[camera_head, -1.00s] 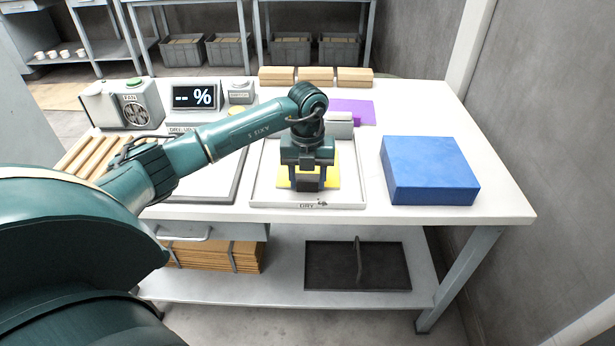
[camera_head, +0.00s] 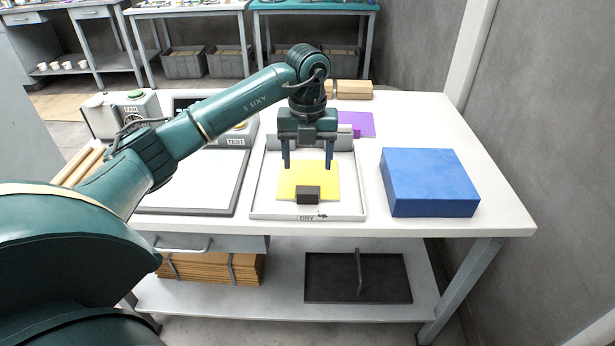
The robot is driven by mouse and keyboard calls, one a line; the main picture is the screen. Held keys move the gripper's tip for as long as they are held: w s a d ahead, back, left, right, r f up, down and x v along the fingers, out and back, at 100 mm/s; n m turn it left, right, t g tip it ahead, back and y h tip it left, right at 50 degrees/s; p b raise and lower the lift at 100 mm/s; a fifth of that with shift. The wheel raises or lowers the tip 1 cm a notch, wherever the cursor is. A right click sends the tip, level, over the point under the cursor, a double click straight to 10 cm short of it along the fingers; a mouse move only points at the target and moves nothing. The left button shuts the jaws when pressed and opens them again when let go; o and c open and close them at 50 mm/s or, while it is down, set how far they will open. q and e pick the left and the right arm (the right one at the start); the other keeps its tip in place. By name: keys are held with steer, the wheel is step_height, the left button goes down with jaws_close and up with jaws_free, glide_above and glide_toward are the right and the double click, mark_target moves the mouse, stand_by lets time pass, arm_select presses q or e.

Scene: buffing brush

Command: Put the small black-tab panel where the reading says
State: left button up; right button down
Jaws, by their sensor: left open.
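A yellow panel (camera_head: 327,178) with a black tab (camera_head: 308,195) at its front edge lies flat in the white tray (camera_head: 262,207) at the table's middle. The tray's front label reads DRY earlier and is partly covered now. My left gripper (camera_head: 311,164) is open above the rear part of the panel, its two dark fingers pointing down and apart, with nothing between them. The reading display (camera_head: 183,103) at the back left is mostly hidden behind my left arm, so its value cannot be read. My right gripper is not in view.
A white pad (camera_head: 190,190) lies left of the tray. A fan unit (camera_head: 133,112) and wooden rods (camera_head: 80,165) are at the left. A purple panel (camera_head: 362,120) lies behind the tray. A blue block (camera_head: 428,182) stands to the right, with wooden blocks (camera_head: 352,90) at the back.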

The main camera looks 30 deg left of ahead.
arm_select(q)
steer(key=shift+r, duration=1.55)
steer(key=s+d+f+m+g+h, duration=0.1)
steer(key=s+d+f+h, duration=0.15)
steer(key=d, duration=0.45)
steer(key=s+d+f+m+h, duration=0.2)
steer(key=d+h, duration=0.2)
steer(key=d, duration=0.4)
steer(key=s+d+f+m+g+h, duration=0.1)
steer(key=s+d+f+h, duration=0.25)
steer(key=d, duration=0.35)
steer(key=s+d+r+n+t+h, duration=0.3)
steer(key=d+r+n+t+h, duration=0.3)
steer(key=d+h, duration=0.3)
steer(key=a+f+n+t+y, duration=0.5)
steer(key=a+n+t+y, duration=0.3)
steer(key=n+t, duration=0.7)
steer(key=s+a+f+n+g+y, duration=0.2)
steer(key=s+f+n+g+y, duration=0.1)
steer(key=f, duration=0.4)
steer(key=s+a+f+n+g+y, duration=0.1)
steer(key=s+f+n+g+y, duration=0.2)
steer(key=s+f+n, duration=0.3)
steer(key=shift+s+a+f+n+g+y, duration=0.3)
steer(key=shift+a+f+n+g, duration=0.1)
steer(key=shift+f+n+g, duration=0.25)
